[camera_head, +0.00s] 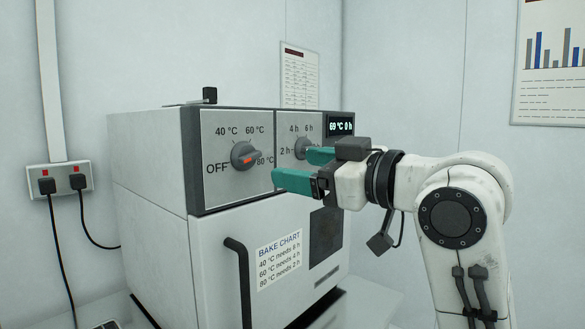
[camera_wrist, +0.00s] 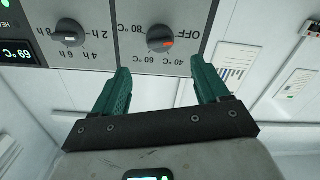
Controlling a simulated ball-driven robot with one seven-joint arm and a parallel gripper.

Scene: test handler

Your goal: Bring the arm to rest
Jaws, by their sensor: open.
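My gripper (camera_head: 292,168) is open and empty, with two green fingers held in front of the oven's control panel. In the wrist view its fingers (camera_wrist: 166,80) stand apart below the temperature knob (camera_wrist: 160,39), with nothing between them. The same temperature knob (camera_head: 243,155) is dark with a red mark; I cannot tell its exact setting. The time knob (camera_head: 301,147) is partly hidden by my gripper in the head view. My arm (camera_head: 450,190) is bent and reaches in from the right.
The oven (camera_head: 150,160) has a black door handle (camera_head: 240,280) and a bake chart (camera_head: 279,261). Its display (camera_head: 341,125) reads 69 °C 0 h. A wall socket (camera_head: 58,180) with cables is at left. Room right of my arm looks free.

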